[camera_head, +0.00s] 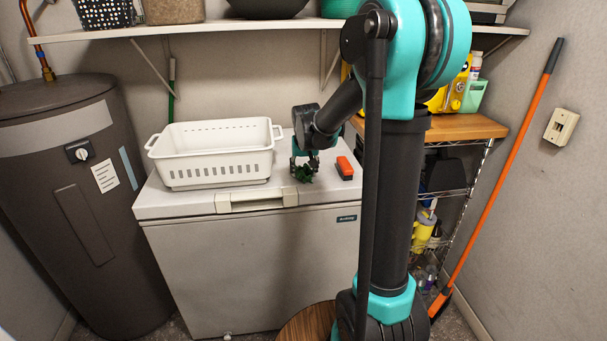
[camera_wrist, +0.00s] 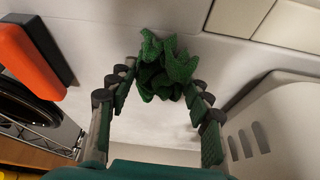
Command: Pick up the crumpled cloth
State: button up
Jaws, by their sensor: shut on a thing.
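The crumpled cloth (camera_head: 304,173) is dark green and bunched up at the front of the white chest freezer's lid, between the basket and an orange-and-black object. In the wrist view the cloth (camera_wrist: 166,68) sits between the far ends of my gripper's two fingers. My gripper (camera_head: 304,160) points down at the lid, and its fingers (camera_wrist: 160,85) are shut on the cloth from both sides. The cloth appears at or very near the lid surface; whether it touches cannot be told. Part of the cloth is hidden by the fingers in the head view.
A white laundry basket (camera_head: 215,154) stands left on the freezer (camera_head: 250,265). The orange-and-black object (camera_head: 346,168) lies close right of my gripper. A shelf (camera_head: 230,28) hangs above, a wooden-topped rack (camera_head: 460,127) stands right, and a dark tank (camera_head: 75,220) stands left.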

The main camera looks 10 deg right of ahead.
aim_at(304, 169)
jog(key=shift+r, duration=0.15)
notch_tip(304, 169, up, 20)
dwell(0.6)
jog(key=shift+o, duration=0.4)
